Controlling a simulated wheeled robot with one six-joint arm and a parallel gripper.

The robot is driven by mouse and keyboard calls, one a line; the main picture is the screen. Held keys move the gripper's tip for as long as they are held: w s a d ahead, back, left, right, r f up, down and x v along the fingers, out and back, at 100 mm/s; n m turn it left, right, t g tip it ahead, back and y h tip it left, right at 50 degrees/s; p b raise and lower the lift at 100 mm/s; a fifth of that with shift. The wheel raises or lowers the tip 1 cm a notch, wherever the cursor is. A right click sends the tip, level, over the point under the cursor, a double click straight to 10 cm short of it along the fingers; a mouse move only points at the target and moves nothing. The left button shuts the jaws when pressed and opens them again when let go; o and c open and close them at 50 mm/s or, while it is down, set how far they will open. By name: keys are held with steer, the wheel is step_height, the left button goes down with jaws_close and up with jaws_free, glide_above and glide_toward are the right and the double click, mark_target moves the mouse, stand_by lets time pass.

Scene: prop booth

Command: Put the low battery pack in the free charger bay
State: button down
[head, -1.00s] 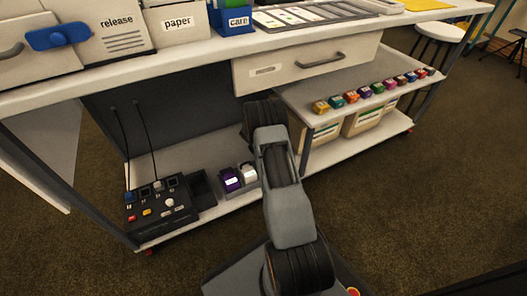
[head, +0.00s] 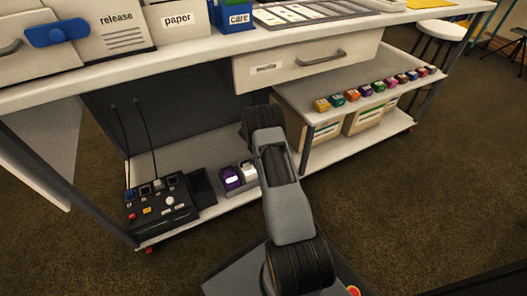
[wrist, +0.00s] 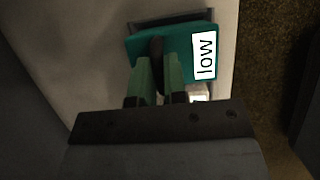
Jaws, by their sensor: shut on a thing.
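The low battery pack (wrist: 178,42) is teal, with a white label reading "low" on its right side in the wrist view. My gripper (wrist: 157,66) has green fingers closed on the pack's dark upright handle. A dark grey rim (wrist: 172,17) shows at the pack's far edge; I cannot tell whether the pack is seated in it or above it. In the head view my arm hides the gripper and the teal pack. There, a purple pack (head: 230,179) and a white-topped unit (head: 247,170) sit in grey holders on the lower shelf.
A black control box (head: 160,202) with buttons and cables stands left on the lower shelf, beside a dark open bin (head: 200,187). A drawer (head: 305,62) overhangs above. A row of small coloured blocks (head: 366,90) lies on the right shelf.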

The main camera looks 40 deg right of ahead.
steer(key=shift+w+f+g+b, duration=0.15)
steer(key=shift+w+f, duration=0.05)
steer(key=shift+f, duration=0.25)
steer(key=shift+w+f+g+b, duration=0.15)
steer(key=shift+w+f, duration=0.05)
steer(key=shift+f, duration=0.5)
steer(key=c, duration=1.2)
jaws_free()
steer(key=shift+o, duration=0.5)
steer(key=shift+f, duration=0.1)
steer(key=p+v, duration=0.3)
steer(key=v, duration=0.4)
steer(key=shift+r+p, duration=0.3)
steer(key=shift+p, duration=0.05)
